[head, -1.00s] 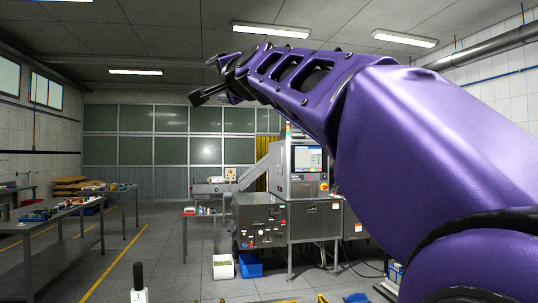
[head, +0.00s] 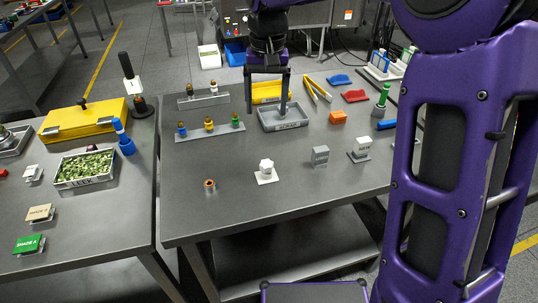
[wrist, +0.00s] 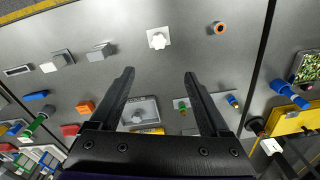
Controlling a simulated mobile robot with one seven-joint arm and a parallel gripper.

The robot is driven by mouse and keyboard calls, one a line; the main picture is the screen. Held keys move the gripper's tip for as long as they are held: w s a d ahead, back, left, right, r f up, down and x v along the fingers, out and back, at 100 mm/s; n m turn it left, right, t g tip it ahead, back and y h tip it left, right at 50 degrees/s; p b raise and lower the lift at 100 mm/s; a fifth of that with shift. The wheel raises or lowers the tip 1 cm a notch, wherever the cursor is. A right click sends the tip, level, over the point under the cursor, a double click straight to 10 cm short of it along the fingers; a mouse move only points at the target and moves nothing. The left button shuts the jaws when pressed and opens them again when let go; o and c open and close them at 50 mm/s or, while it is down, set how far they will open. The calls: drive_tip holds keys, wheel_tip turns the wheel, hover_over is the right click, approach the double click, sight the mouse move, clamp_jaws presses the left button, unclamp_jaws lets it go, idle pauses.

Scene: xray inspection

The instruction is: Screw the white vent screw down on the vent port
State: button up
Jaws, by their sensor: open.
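A white knob-like screw (head: 266,164) stands on a square white plate (head: 268,179) near the front middle of the right-hand table. I take these for the vent screw and vent port; how far the screw is threaded cannot be seen. The screw (wrist: 158,41) also shows in the wrist view, ahead of the fingertips. My gripper (head: 266,112) points down over the table, behind the screw in the head view. Its jaws (wrist: 159,73) are wide apart with nothing between them. It is apart from the screw.
A grey tray (head: 284,125) lies below and behind my gripper. A rack of coloured plugs (head: 210,132) stands to its left. A copper-coloured ring (head: 209,185), grey block (head: 320,156) and white block (head: 360,148) flank the screw. The front table strip is clear.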

drive_tip(key=b, duration=0.2)
hover_over(267, 163)
drive_tip(key=f, duration=1.2)
drive_tip(key=shift+s+d+f, duration=0.1)
drive_tip(key=shift+s+d, duration=0.25)
drive_tip(key=shift+s, duration=0.05)
drive_tip(key=shift+w+a+f, duration=0.15)
drive_tip(key=shift+f, duration=0.8)
drive_tip(key=shift+w+a+f, duration=0.1)
drive_tip(key=shift+f, duration=0.8)
drive_tip(key=shift+w+a+f, duration=0.15)
drive_tip(key=shift+f, duration=0.8)
clamp_jaws()
